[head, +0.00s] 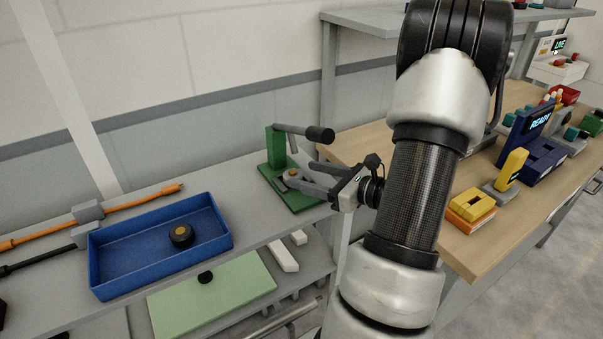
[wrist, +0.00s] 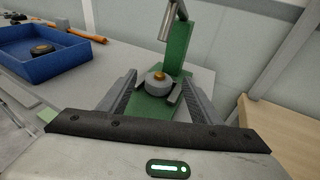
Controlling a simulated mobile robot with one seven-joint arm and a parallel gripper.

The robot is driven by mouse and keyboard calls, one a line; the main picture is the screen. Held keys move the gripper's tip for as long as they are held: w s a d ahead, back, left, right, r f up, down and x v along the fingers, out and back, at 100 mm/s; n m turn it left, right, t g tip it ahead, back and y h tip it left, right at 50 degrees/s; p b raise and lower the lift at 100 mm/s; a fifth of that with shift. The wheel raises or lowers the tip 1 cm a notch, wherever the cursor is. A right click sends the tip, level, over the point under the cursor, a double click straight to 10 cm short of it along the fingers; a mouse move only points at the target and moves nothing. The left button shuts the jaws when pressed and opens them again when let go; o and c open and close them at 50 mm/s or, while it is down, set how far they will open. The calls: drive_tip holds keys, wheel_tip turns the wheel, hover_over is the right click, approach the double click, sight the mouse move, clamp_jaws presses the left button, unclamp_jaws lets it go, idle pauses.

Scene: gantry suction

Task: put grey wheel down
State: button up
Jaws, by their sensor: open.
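In the wrist view the grey wheel (wrist: 157,84) lies flat on the green plate (wrist: 150,108), between small grey blocks. My gripper (head: 299,174) is open, reaching in from the right, with one finger on either side of the wheel. In the wrist view the fingers of my gripper (wrist: 160,80) stand apart from the wheel, with gaps on both sides.
A blue tray (head: 115,279) holding a dark wheel (head: 181,235) with an orange hub stands left on the grey bench. A wooden table (head: 493,245) on the right bears a yellow-orange block (head: 470,208) and a blue READY station (head: 520,135).

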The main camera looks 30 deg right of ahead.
drive_tip(key=v, duration=0.9)
drive_tip(key=shift+s+d, duration=0.15)
drive_tip(key=shift+d, duration=0.05)
